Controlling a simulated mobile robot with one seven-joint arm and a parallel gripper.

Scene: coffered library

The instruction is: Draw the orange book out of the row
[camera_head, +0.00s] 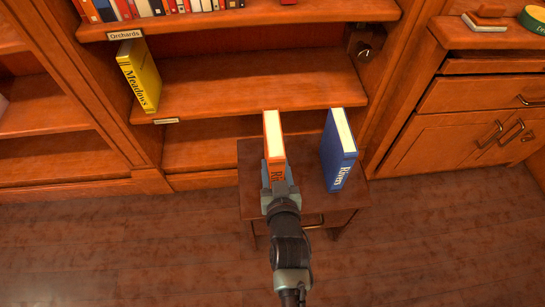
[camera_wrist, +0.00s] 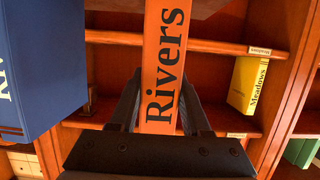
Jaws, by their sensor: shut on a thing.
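The orange book (camera_head: 272,135) stands upright over a small wooden table, its pale page edge facing up. In the wrist view its spine (camera_wrist: 164,60) reads "Rivers". My gripper (camera_head: 279,189) is shut on the lower spine of the orange book; in the wrist view the two fingers (camera_wrist: 160,88) press on either side of it. I cannot tell whether the book's bottom touches the tabletop. A blue book (camera_head: 340,150) stands to the right, apart from the orange one; it also shows at the left of the wrist view (camera_wrist: 42,60).
The small table (camera_head: 306,165) stands before a bookcase. Several books fill the shelf above. A cabinet (camera_head: 480,105) with drawers is at the right. The floor in front is clear.

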